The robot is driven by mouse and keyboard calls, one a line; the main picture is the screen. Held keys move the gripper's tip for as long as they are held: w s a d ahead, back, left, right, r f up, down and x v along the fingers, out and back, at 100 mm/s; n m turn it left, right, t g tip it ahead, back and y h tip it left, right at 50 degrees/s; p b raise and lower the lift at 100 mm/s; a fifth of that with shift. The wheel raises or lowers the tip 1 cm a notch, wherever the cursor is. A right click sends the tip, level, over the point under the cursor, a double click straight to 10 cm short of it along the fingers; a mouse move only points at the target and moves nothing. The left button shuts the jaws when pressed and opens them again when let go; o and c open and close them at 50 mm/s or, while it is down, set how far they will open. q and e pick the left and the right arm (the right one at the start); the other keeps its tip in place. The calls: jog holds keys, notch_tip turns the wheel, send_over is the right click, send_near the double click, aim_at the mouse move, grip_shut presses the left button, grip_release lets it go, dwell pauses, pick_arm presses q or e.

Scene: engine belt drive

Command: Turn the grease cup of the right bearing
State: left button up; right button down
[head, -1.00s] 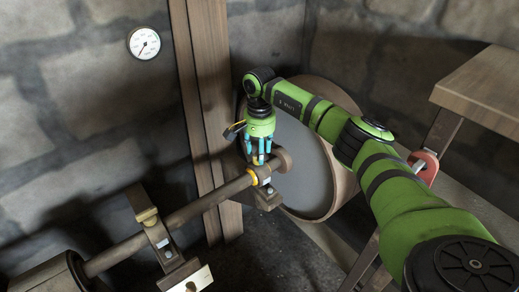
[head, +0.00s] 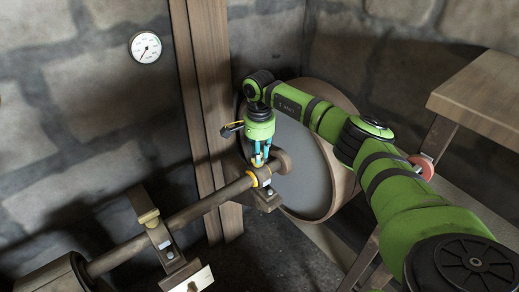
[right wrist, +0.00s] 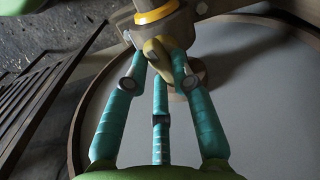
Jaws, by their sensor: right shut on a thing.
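The right bearing (head: 266,198) carries the shaft (head: 208,203) near the wooden post; a yellow ring (head: 251,179) sits on the shaft beside it. In the right wrist view the bearing (right wrist: 178,20) is at the top, with its rounded brass grease cup (right wrist: 156,48) pointing towards the camera. My right gripper (head: 260,163) comes down from above, its teal fingers shut around the cup. In the right wrist view the fingertips (right wrist: 157,70) press on the cup from several sides. In the head view the fingers mostly hide the cup. My left gripper is not in view.
A large round wheel (head: 308,180) stands just behind and right of the bearing. A wooden post (head: 208,100) rises behind it. The left bearing (head: 160,237) holds the shaft at lower left. A gauge (head: 145,47) hangs on the wall. A wooden bench (head: 480,95) stands at right.

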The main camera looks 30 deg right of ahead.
jog(key=shift+m+p, duration=0.35)
jog(key=shift+m, duration=0.75)
